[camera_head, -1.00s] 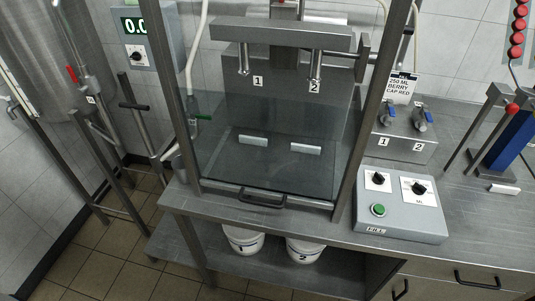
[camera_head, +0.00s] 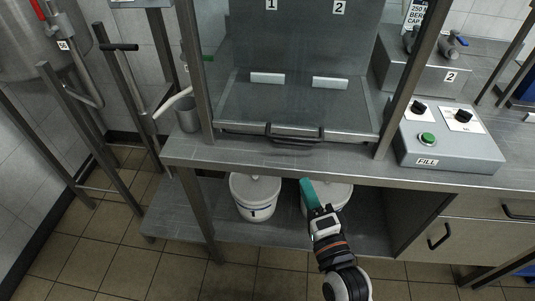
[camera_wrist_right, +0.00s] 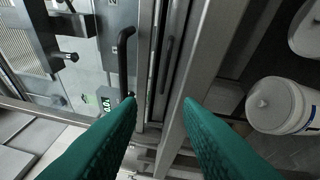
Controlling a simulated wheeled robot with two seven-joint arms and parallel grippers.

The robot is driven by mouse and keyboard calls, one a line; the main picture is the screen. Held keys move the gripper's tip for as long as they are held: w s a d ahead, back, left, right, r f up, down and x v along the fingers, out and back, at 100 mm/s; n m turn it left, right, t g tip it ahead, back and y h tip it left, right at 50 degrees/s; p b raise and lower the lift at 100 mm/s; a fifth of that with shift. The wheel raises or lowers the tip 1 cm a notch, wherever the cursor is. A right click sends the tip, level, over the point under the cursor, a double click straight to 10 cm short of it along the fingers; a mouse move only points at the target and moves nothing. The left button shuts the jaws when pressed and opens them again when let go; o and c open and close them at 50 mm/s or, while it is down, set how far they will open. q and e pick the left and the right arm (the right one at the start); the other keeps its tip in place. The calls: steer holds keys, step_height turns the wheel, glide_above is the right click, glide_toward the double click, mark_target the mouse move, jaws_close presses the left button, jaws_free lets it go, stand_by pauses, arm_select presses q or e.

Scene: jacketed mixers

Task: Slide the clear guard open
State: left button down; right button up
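The clear guard (camera_head: 297,108) is a see-through panel across the front of the filling station, lowered to the worktop's front edge. Its dark bar handle (camera_head: 295,133) sits at its bottom edge. My right gripper (camera_head: 307,186) has teal fingers and is below and in front of the handle, apart from it. In the right wrist view my right gripper (camera_wrist_right: 160,105) has its two fingers wide apart with nothing between them. The handle (camera_wrist_right: 122,60) shows there beyond the fingertips, toward the left finger. My left gripper is not in view.
Two white buckets (camera_head: 254,197) stand on the shelf under the worktop, one partly behind my right gripper. The grey control box (camera_head: 445,138) with a green button is right of the guard. Metal posts (camera_head: 197,75) flank the guard. The tiled floor (camera_head: 150,250) in front is clear.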

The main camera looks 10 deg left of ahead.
mark_target(290, 138)
steer(key=shift+m+t, duration=0.5)
steer(key=shift+m, duration=0.1)
steer(key=w+a+r, duration=0.1)
steer(key=w+r, duration=0.1)
steer(key=w, duration=0.1)
steer(key=w+a+r, duration=0.2)
steer(key=w, duration=0.1)
steer(key=w+a+r, duration=0.1)
steer(key=w+r, duration=0.1)
steer(key=w, duration=0.2)
steer(key=shift+a, duration=0.4)
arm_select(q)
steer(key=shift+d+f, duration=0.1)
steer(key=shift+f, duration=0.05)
arm_select(e)
jaws_close()
